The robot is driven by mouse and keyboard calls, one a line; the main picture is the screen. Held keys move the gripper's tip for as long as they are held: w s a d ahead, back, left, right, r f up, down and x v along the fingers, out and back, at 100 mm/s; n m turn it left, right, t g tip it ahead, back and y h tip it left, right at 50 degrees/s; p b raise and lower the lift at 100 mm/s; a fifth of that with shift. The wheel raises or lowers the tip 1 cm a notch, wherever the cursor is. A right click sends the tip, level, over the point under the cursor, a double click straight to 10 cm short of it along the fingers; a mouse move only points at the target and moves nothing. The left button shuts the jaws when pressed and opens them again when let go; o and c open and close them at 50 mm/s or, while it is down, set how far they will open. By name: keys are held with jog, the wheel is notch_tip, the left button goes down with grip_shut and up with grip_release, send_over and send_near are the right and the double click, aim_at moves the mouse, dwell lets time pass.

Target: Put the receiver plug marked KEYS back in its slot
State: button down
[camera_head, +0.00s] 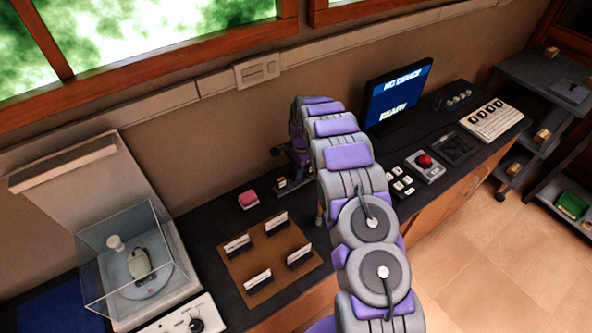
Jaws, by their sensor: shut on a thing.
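My gripper (293,166) points down over the dark counter, left of my arm's upper bend. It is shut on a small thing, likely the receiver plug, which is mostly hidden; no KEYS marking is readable. A small dark holder (296,186) with pale bits lies just below the fingers; contact cannot be told. The monitor (397,92) reads "NO DEVICE" and "READY". I cannot make out the plug's slot.
A brown board (257,266) with several white cards and a pink block (249,199) lie left of my arm. A red button (424,161), loose keys (400,183) and a keypad (491,121) lie right.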

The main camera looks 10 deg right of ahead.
jog(key=shift+f, duration=0.5)
dwell(0.3)
jog(key=shift+c, duration=2.3)
grip_release()
jog(key=shift+r+p, duration=1.15)
jog(key=shift+r, duration=2.4)
